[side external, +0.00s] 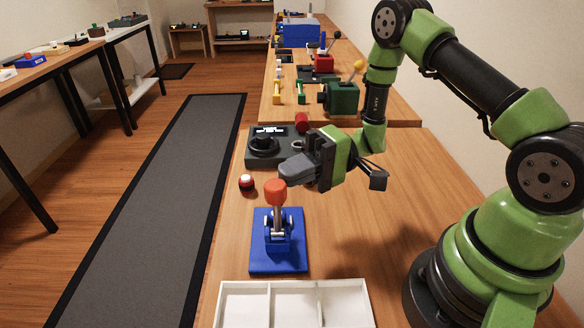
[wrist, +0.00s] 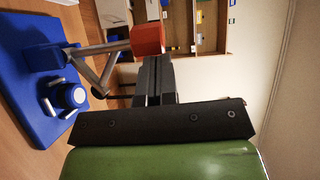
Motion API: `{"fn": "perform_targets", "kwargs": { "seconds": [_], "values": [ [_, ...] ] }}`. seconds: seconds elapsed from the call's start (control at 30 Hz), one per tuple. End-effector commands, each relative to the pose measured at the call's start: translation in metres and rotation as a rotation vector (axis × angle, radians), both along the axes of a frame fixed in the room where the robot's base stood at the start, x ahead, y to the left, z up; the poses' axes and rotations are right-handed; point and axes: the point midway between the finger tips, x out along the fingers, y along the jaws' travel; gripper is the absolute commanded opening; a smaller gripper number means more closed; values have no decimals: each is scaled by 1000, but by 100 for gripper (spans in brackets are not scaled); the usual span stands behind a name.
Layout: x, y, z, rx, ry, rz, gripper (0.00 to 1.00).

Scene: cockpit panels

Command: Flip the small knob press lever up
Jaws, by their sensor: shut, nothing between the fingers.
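The press lever has a blue base (side external: 290,262) flat on the table and a metal arm topped by an orange-red knob (side external: 275,190). In the side view the arm stands roughly upright above the base. In the wrist view the blue base (wrist: 22,95) is at left, and the knob (wrist: 147,39) is at the end of the metal arm. My gripper (side external: 288,171) is shut and empty, with its tips right by the knob. In the wrist view the fingers (wrist: 153,75) reach to the knob's edge; I cannot tell whether they touch it.
A white divided tray (side external: 295,284) lies in front of the base. A red-and-white button (side external: 246,183) and a dark dial box (side external: 262,150) are behind it. A green box with a yellow-knobbed lever (side external: 342,98) stands farther back. Bare table lies right of the base.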

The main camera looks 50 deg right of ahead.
Motion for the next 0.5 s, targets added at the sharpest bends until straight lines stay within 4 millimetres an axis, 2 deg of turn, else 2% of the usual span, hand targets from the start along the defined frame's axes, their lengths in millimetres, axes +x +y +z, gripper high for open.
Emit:
{"fn": "perform_targets", "kwargs": {
  "seconds": [0.13,0.5],
  "values": [
    [-11,11,4,-92,-90,3,0],
    [-31,32,4,-81,-81,0,0]
  ]
}}
